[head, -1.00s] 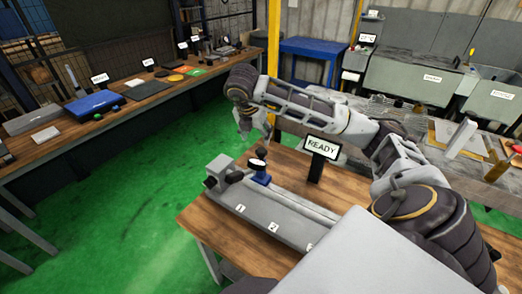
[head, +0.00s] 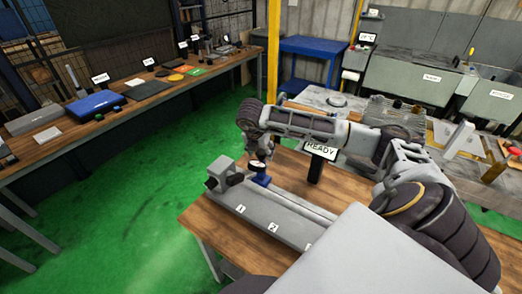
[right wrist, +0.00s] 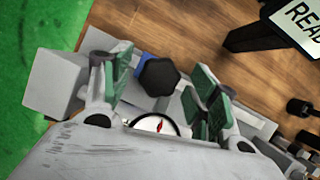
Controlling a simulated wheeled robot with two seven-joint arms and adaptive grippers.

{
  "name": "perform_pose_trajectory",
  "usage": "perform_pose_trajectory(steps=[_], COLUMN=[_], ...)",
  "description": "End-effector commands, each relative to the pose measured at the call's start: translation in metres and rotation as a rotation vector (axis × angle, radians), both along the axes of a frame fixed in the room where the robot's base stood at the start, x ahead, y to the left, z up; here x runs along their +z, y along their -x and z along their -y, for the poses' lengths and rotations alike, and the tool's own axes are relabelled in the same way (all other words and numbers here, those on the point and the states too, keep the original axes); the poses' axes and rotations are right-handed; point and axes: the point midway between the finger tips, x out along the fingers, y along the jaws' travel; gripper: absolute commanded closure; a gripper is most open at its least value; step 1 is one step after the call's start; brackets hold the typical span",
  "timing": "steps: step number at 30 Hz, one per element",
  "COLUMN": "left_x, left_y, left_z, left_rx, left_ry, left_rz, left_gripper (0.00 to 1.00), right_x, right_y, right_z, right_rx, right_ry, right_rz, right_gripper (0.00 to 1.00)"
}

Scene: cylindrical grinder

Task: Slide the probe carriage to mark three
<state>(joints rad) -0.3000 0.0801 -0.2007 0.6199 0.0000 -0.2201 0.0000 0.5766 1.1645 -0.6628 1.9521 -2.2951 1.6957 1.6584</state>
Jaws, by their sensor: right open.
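The probe carriage (head: 261,179) is a small blue block on the grey grinder bed (head: 285,222), towards its far left end near the mark 1 label (head: 240,208). The mark 2 label (head: 272,227) is further along, and the mark 3 label (head: 308,246) is partly cut off by my own body. My right gripper (head: 262,150) is low over the carriage. In the right wrist view, the open green-padded fingers (right wrist: 162,82) stand either side of a black knob (right wrist: 158,76), with blue carriage behind it. A white dial with a red needle (right wrist: 158,126) shows below the knob. My left gripper is out of view.
A black stand with a READY screen (head: 318,152) stands behind the bed, partly covered by my right arm. A grey block (head: 222,172) closes the bed's left end. The wooden table (head: 200,218) is bare in front.

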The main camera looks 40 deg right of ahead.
Motion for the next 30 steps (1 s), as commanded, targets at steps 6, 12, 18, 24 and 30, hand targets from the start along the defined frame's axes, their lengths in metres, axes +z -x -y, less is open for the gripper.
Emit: perform_pose_trajectory(steps=[6, 12, 18, 24, 30], left_x=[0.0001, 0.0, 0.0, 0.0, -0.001], left_y=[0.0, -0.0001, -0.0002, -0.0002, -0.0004], left_z=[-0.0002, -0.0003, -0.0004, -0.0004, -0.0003], left_rx=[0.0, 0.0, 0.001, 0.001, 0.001], left_ry=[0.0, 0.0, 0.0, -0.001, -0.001], left_rz=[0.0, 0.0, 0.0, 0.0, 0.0], left_gripper=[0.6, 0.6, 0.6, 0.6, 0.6], right_x=[-0.0017, -0.0016, -0.0015, -0.0015, -0.0017], right_y=[-0.0002, -0.0001, 0.0, -0.0001, 0.0], right_z=[0.0002, 0.0001, 0.0001, 0.0, 0.0014], right_rx=[0.0, 0.0, 0.0, 0.0, 0.0], right_ry=[0.0, -0.001, -0.001, -0.001, 0.0], right_rz=[0.0, 0.0, 0.0, 0.0, 0.0], right_gripper=[0.4, 0.53, 0.79, 1.0, 1.0])
